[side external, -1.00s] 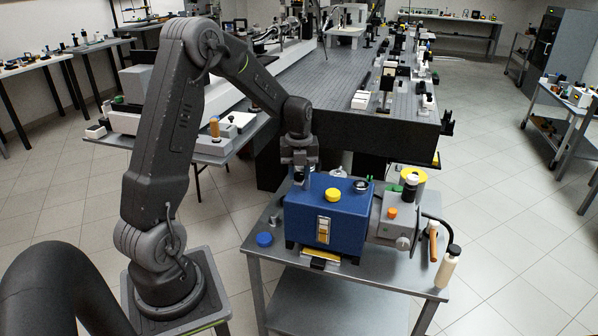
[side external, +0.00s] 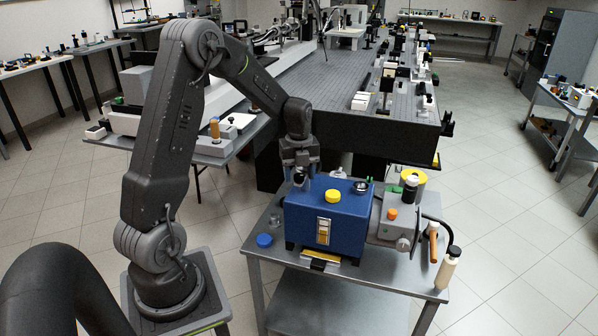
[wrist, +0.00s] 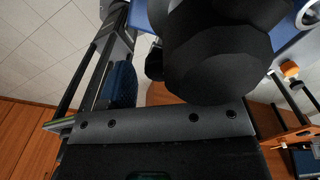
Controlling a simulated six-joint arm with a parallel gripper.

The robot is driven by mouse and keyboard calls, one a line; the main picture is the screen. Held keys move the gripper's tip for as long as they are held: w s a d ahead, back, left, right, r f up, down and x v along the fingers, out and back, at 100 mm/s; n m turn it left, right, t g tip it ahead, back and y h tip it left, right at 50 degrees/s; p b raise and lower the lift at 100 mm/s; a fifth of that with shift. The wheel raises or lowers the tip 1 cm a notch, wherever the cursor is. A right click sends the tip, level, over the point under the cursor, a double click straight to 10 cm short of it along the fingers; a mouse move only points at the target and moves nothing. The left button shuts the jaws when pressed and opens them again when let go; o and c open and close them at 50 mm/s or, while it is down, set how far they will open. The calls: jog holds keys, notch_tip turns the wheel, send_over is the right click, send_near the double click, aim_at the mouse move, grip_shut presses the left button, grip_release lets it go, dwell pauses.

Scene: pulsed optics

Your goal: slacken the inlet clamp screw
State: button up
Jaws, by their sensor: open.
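A blue box-shaped unit (side external: 300,217) with a yellow cap (side external: 333,195) on top stands on a small metal cart. My gripper (side external: 299,183) points down at the back left end of this unit, close to its top edge. The jaws are open, and I see nothing held between them. I cannot pick out the inlet clamp screw; it may be hidden by my gripper or the box. In the wrist view a large dark rounded shape (wrist: 215,50) fills the upper middle, and I cannot tell what it is. Blue surface shows behind it.
A grey block (side external: 388,222) with an orange knob (side external: 391,214) adjoins the box's right end. A blue cap (side external: 264,240) lies at the cart's left. A white bottle (side external: 447,268) with a dark top stands at its right edge. A large optical table (side external: 330,80) stands behind.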

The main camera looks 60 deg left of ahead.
aim_at(299, 175)
jog(key=shift+r, duration=0.15)
notch_tip(299, 175, up, 14)
jog(key=shift+f, duration=0.2)
jog(key=s+d+f+m+t+y, duration=0.1)
jog(key=s+d+m+t+y, duration=0.25)
jog(key=m, duration=0.25)
jog(key=x, duration=0.9)
jog(key=s+d+x, duration=0.1)
jog(key=x, duration=0.3)
jog(key=shift+w+a+f, duration=0.1)
jog(key=shift+f, duration=0.4)
jog(key=shift+c, duration=0.2)
jog(key=c, duration=0.9)
jog(key=shift+g, duration=0.25)
